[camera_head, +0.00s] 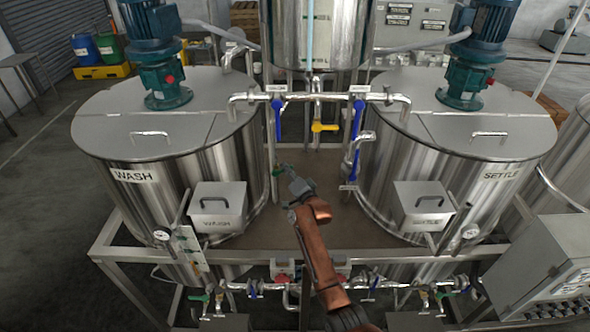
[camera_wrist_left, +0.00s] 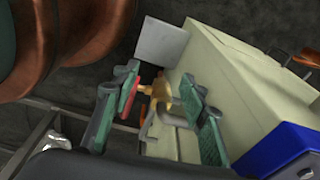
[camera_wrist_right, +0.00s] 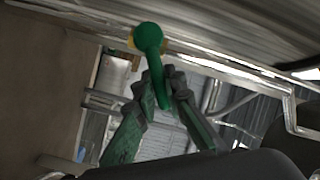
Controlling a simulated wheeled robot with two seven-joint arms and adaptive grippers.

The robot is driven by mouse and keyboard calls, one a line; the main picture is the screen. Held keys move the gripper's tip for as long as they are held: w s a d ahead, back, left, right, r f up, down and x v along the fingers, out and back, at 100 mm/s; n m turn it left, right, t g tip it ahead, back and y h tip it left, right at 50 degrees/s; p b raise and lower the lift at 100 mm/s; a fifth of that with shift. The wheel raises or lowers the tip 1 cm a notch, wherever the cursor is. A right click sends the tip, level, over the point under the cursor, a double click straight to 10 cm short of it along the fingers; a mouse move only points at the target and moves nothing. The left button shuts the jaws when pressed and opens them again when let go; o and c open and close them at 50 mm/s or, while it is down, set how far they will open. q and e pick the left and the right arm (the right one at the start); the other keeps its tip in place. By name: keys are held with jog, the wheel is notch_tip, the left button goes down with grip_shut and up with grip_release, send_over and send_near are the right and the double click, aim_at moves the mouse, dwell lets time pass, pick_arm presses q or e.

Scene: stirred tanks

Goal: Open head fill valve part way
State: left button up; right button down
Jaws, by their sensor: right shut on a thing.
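A green lever with a round hub (camera_wrist_right: 149,40) is at the upper middle of the right wrist view. Its handle runs down between the fingers of my right gripper (camera_wrist_right: 168,92), which is shut on it. In the head view my right gripper (camera_head: 284,176) is at the lower end of a thin vertical pipe (camera_head: 272,155), between the WASH and SETTLE tanks. I see no label naming the valve. My left gripper (camera_wrist_left: 162,100) is open, with a red handle (camera_wrist_left: 131,88) and a brass fitting (camera_wrist_left: 160,93) in view between or beyond its fingers.
The WASH tank (camera_head: 170,170) stands left and the SETTLE tank (camera_head: 390,170) right. Blue levers (camera_head: 277,118) and a yellow valve handle (camera_head: 323,127) sit under the middle tank (camera_head: 318,35). A control cabinet (camera_head: 540,265) is at lower right.

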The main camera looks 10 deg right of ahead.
jog(key=c, duration=2.4)
grip_release()
jog(key=shift+o, duration=2.2)
jog(key=shift+s, duration=0.2)
pick_arm(q)
jog(key=shift+s, duration=0.6)
pick_arm(e)
jog(key=v, duration=1.1)
jog(key=shift+s+d, duration=0.15)
jog(key=shift+s, duration=0.1)
